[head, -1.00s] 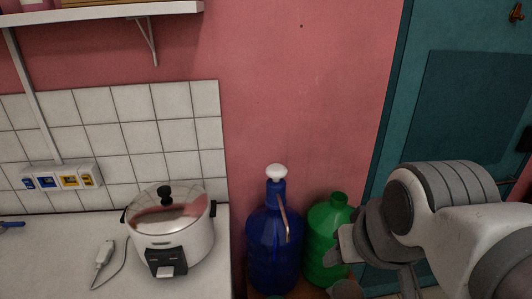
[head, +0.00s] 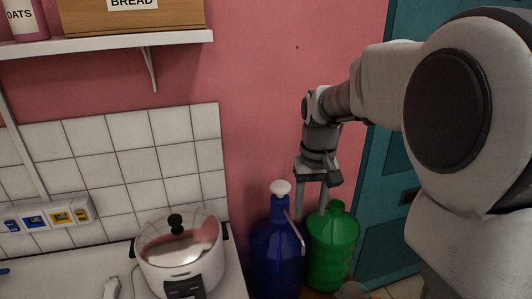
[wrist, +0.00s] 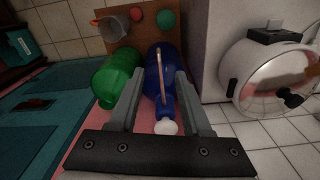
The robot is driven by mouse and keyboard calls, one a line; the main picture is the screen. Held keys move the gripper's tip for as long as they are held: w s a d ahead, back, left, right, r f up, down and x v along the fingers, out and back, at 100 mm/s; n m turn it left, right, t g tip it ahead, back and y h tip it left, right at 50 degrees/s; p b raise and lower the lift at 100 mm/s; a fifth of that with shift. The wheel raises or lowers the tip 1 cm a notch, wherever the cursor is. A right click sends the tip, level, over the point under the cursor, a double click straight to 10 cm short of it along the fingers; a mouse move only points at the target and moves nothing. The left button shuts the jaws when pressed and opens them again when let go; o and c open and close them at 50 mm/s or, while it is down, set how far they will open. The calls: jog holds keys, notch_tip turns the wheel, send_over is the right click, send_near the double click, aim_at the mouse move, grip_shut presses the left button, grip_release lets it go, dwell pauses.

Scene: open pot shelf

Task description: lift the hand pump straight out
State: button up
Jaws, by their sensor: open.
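The hand pump has a white knob (head: 280,187), a blue collar and a thin bent metal spout (head: 295,231). It sits upright in the neck of the blue bottle (head: 277,255). My gripper (head: 311,212) is open and empty, pointing down just right of the pump, above the green bottle. In the wrist view, the white knob (wrist: 166,127) and the spout (wrist: 160,68) appear between the spread fingers of my gripper (wrist: 160,76). I see no contact with the pump, and the depth between them is hard to judge.
The green bottle (head: 333,245) stands right beside the blue one. A silver-lidded cooker (head: 180,265) is on the counter at left, below a shelf (head: 120,43). A teal door (head: 385,225) is at right. A grey cup (wrist: 113,26) and small balls lie on a wooden surface (wrist: 135,40).

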jog(key=shift+g, duration=0.3)
jog(key=f, duration=0.6)
jog(key=w+f, duration=0.1)
jog(key=f, duration=0.5)
jog(key=f+b, duration=0.1)
jog(key=f, duration=0.6)
jog(key=shift+w+d, duration=0.1)
jog(key=shift+w, duration=0.3)
grip_shut()
jog(key=shift+r, duration=0.1)
jog(key=shift+o, duration=0.2)
grip_release()
